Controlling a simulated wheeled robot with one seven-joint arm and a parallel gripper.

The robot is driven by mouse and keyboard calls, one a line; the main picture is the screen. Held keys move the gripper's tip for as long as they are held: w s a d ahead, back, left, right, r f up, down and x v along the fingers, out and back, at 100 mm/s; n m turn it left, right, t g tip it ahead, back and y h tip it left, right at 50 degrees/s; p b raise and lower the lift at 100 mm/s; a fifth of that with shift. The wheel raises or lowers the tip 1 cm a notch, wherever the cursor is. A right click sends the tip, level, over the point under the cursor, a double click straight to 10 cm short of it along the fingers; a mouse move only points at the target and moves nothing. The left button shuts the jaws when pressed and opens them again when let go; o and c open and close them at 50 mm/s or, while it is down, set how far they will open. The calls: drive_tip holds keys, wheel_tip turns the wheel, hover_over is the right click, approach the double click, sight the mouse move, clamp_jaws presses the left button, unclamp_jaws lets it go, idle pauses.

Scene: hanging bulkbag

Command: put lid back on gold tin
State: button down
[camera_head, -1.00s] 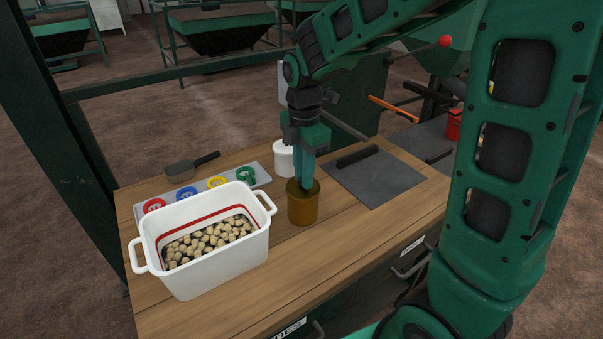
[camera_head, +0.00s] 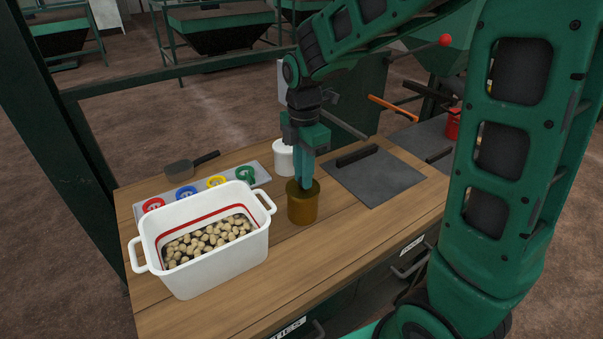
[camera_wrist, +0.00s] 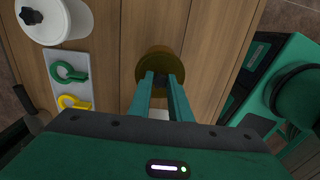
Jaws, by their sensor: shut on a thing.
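The gold tin (camera_head: 303,210) stands upright on the wooden bench, to the right of the white tub. My gripper (camera_head: 304,186) points straight down at the top of the tin. In the wrist view my fingers (camera_wrist: 162,80) are close together over the round gold lid (camera_wrist: 158,60), shut on its small dark middle part. The lid appears to sit at the tin's mouth, but I cannot tell whether it is fully seated. My fingers hide part of the lid, and the lid hides the inside of the tin.
A white tub (camera_head: 213,272) of pale lumps stands left of the tin. A white canister (camera_head: 284,158) stands behind. A tray (camera_head: 262,172) holds coloured rings, with a scoop (camera_head: 180,171) beyond. A dark mat (camera_head: 385,185) lies right. Bare wood (camera_head: 290,270) lies in front.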

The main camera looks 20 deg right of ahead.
idle(0.3)
drive_tip(key=c, duration=1.1)
unclamp_jaws()
drive_tip(key=shift+r, duration=0.1)
drive_tip(key=shift+r, duration=3.4)
drive_tip(key=shift+c, duration=0.5)
clamp_jaws()
drive_tip(key=shift+f, duration=3.05)
